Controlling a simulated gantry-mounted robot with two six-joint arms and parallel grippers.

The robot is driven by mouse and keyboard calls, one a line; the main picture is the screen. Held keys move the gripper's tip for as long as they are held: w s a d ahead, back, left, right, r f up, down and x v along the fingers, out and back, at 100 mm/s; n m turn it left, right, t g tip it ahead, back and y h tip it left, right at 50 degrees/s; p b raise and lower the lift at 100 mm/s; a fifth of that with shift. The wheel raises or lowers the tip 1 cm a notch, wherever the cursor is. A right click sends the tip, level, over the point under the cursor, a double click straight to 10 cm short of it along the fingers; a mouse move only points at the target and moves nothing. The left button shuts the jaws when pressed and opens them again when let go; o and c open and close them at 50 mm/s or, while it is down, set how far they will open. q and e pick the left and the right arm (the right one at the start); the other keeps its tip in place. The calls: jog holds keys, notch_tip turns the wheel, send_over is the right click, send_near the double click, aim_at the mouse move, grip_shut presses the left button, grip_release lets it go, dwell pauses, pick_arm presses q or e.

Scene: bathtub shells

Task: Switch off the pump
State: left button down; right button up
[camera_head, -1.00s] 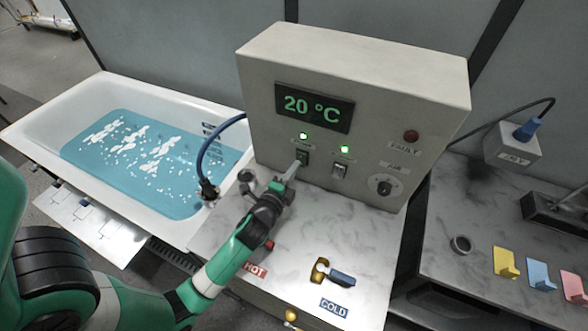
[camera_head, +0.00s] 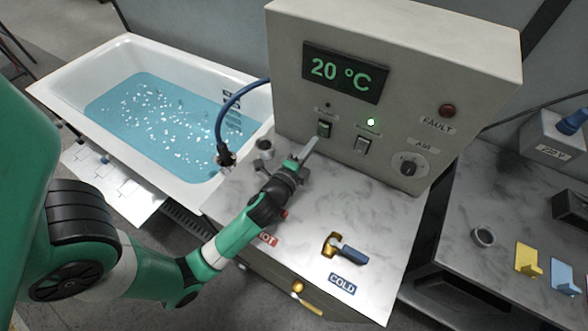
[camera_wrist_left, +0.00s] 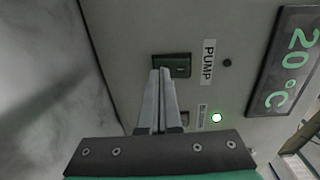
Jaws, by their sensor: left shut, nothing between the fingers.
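The control box (camera_head: 395,90) stands on the marble-look counter and shows 20 °C. Its pump switch (camera_head: 323,128) is a small dark green rocker on the lower left of the front. In the left wrist view the pump switch (camera_wrist_left: 172,66) is beside the PUMP label (camera_wrist_left: 208,62). The pump lamp (camera_wrist_left: 227,62) above it is dark. My left gripper (camera_head: 312,143) is shut and empty, its tips just below and in front of the pump switch in the head view. In the wrist view the fingertips overlap the switch's edge; I cannot tell whether they touch. My right gripper is not in view.
A second switch (camera_head: 362,146) has a lit green lamp (camera_head: 371,122). A fault lamp (camera_head: 447,111) and AIR knob (camera_head: 408,165) are to the right. The water-filled tub (camera_head: 60,88) and blue hose (camera_head: 232,104) are left. The cold tap (camera_head: 345,247) is in front.

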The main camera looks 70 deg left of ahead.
pick_arm(q)
jog(key=v, duration=0.3)
jog(key=f+b+v, duration=0.1)
jog(key=v, duration=0.3)
jog(key=f+b+v, duration=0.1)
jog(key=v, duration=0.3)
jog(key=shift+d+f, duration=0.15)
jog(key=shift+f, duration=0.1)
jog(key=shift+s+d, duration=0.15)
jog(key=shift+s, duration=0.15)
jog(key=shift+r, duration=0.1)
jog(key=shift+w, duration=0.1)
